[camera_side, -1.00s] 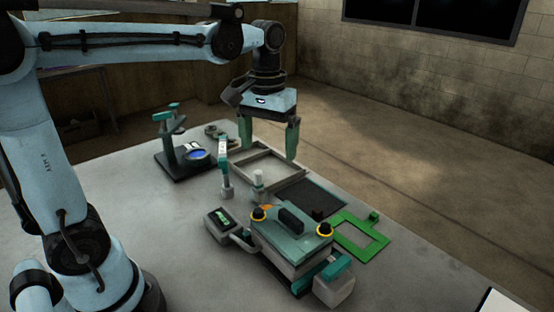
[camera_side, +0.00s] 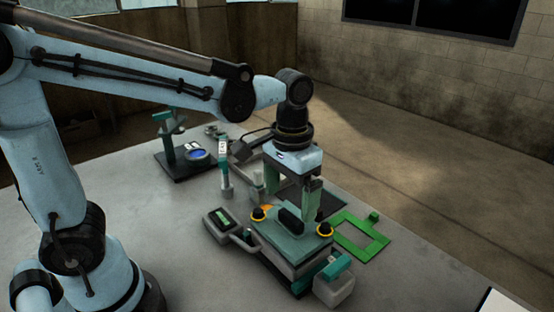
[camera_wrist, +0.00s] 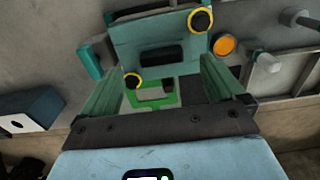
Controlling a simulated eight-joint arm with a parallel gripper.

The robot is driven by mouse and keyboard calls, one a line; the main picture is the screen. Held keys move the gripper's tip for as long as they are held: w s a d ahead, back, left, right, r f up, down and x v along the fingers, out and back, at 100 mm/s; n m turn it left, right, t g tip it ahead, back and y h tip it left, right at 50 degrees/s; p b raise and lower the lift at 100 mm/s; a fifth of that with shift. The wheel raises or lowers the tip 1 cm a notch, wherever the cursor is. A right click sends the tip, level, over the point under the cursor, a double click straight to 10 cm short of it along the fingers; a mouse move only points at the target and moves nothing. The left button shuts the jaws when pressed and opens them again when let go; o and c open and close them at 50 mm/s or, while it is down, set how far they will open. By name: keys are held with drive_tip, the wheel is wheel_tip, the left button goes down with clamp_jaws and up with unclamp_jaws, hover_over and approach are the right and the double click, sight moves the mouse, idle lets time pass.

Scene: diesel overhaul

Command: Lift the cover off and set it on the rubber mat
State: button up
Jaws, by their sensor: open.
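The cover (camera_side: 285,238) is a teal plate with a black block handle (camera_side: 290,218) and two black knobs ringed in yellow. It sits on top of the housing in the side view. It also shows at the top of the wrist view (camera_wrist: 185,58). My gripper (camera_side: 291,207) is open and empty, pointing down above the cover, with its green fingers on either side of the handle's line. Whether the fingertips reach handle height is unclear. The dark rubber mat (camera_side: 331,205) lies flat behind the housing, partly hidden by my gripper.
A green frame (camera_side: 371,251) lies right of the housing. A small display box (camera_side: 222,220) is at its left and a teal-topped clamp (camera_side: 335,266) at its front right. A stand with a blue disc (camera_side: 196,154) is farther back. The table's left front is clear.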

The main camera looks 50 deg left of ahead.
sight(291, 216)
drive_tip(key=shift+w+f, duration=0.15)
drive_tip(key=shift+f, duration=1.2)
drive_tip(key=shift+w+f, duration=0.1)
drive_tip(key=shift+f, duration=1.25)
drive_tip(key=c, duration=1.4)
drive_tip(key=shift+o, duration=0.2)
drive_tip(key=shift+r, duration=0.1)
drive_tip(key=shift+r, duration=0.75)
wheel_tip(291, 216, up, 2)
drive_tip(key=shift+r, duration=0.1)
drive_tip(key=s+d+r, duration=0.8)
drive_tip(key=r, duration=0.1)
drive_tip(key=shift+d, duration=0.2)
